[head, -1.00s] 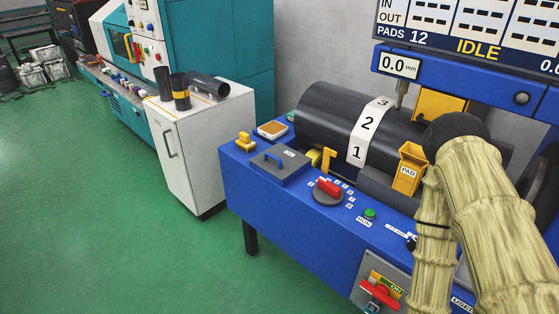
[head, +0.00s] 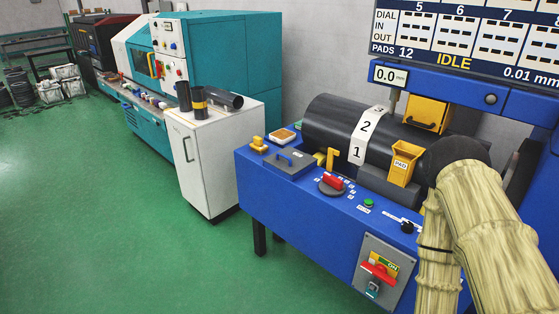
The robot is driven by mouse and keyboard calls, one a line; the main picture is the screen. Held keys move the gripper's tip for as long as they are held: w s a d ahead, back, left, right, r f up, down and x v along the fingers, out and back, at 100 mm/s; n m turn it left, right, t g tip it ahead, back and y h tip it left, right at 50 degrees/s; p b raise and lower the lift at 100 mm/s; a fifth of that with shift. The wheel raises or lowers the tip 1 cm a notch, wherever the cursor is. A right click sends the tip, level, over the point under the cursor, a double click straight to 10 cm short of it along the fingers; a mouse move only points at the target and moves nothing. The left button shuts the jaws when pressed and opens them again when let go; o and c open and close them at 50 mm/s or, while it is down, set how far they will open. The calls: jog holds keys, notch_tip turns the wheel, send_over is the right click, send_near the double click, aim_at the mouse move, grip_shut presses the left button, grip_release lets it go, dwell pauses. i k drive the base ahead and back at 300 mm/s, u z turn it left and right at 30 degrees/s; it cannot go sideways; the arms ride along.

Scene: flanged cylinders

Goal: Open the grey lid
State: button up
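The grey lid (head: 287,166) is a flat dark grey square with a blue bar handle (head: 283,156) on top and a small label. It lies flat, closed, at the left end of the blue machine's bench (head: 300,205). What is under it is hidden. My arm, in a pale wood-patterned cover, comes in at the lower right, well apart from the lid. My gripper's fingers do not show.
Close around the lid are a yellow knob (head: 258,144), an orange-topped tray (head: 282,135), a yellow bracket (head: 332,159) and a red-handled dial (head: 332,183). A large black cylinder (head: 326,122) lies behind. Green floor (head: 130,240) is clear at left.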

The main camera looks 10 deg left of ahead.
aim_at(290, 161)
jog(key=u, duration=0.9)
jog(key=i, duration=0.9)
jog(key=u, duration=0.05)
